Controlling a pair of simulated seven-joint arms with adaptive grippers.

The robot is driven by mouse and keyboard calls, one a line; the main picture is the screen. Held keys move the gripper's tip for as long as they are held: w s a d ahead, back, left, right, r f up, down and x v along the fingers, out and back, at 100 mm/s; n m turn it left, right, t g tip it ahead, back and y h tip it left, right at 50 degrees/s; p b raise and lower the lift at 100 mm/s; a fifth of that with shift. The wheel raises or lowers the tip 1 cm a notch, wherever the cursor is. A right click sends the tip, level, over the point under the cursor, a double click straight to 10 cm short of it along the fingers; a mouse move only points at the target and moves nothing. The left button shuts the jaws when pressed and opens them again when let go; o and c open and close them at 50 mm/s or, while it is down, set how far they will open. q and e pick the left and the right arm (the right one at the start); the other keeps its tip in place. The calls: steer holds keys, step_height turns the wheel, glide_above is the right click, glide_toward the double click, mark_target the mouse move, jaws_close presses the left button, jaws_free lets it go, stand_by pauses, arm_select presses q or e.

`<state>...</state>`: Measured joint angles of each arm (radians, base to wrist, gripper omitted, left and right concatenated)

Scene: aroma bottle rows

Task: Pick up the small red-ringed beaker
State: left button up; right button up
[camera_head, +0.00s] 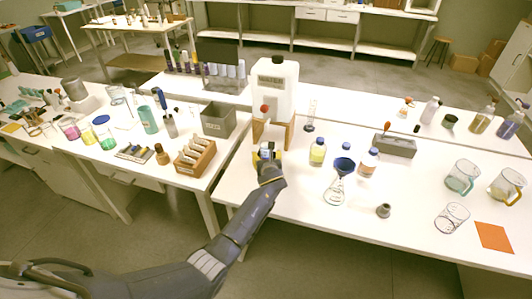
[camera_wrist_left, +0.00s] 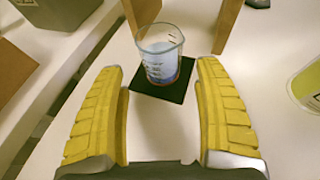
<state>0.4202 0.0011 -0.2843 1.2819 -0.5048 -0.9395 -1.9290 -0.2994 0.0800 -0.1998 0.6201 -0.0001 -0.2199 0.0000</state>
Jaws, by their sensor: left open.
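The small beaker (camera_wrist_left: 162,50) is clear with dark marks, pale bluish contents and a reddish ring low on its side. It stands upright on a dark square pad (camera_wrist_left: 148,88), below the wooden stand of the water container. My left gripper (camera_wrist_left: 161,72) is open, its yellow fingers pointing at the beaker, with the beaker ahead between the fingertip lines and not gripped. In the head view my left gripper (camera_head: 267,158) is at the front of the stand and largely hides the beaker. My right gripper is not seen.
The white water container (camera_head: 274,85) stands on a wooden stand (camera_head: 258,133) just behind. A wooden box (camera_head: 195,158) and grey bin (camera_head: 218,120) are to the left.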

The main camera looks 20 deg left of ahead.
mark_target(266, 154)
arm_select(q)
steer(key=shift+x, duration=2.6)
steer(key=c, duration=1.3)
steer(key=shift+c, duration=0.2)
